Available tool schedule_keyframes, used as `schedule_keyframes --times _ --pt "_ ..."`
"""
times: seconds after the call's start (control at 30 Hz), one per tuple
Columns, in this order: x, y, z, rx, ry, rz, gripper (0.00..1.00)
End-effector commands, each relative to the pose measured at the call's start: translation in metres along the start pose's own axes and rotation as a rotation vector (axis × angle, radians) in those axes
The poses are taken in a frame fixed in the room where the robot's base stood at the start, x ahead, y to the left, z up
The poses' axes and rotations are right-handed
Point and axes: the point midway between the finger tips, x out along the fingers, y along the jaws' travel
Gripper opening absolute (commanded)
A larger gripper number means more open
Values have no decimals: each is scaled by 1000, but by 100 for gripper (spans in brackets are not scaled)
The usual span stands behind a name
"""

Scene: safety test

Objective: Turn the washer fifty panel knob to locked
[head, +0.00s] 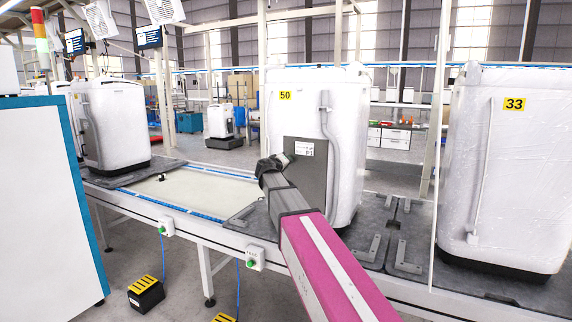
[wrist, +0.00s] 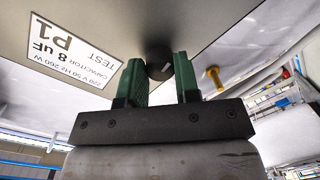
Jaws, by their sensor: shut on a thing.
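The washer marked 50 (head: 345,130) stands upright on the line, wrapped in white. Its grey panel (head: 318,175) is low on the near face and bears a white P1 label (head: 304,149). In the wrist view the dark round knob (wrist: 158,55) sticks out of the panel (wrist: 205,22), with a small pale mark whose setting I cannot read. My gripper (wrist: 160,72) has its green fingers on both sides of the knob, shut on it. In the head view my gripper (head: 270,166) is at the panel's left edge, and the knob is hidden.
The washer marked 33 (head: 505,170) stands to the right, and another white washer (head: 115,125) to the left. Metal brackets (head: 402,255) lie on the line's deck beside washer 50. A yellow fitting (wrist: 215,78) shows right of my fingers.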

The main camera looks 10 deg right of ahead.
Motion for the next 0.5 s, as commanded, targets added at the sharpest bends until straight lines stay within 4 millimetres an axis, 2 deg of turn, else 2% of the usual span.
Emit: schedule_keyframes --times 0.23,0.5 --pt "0 0 1 98 4 -7 6" --pt "0 0 1 131 7 -9 6"
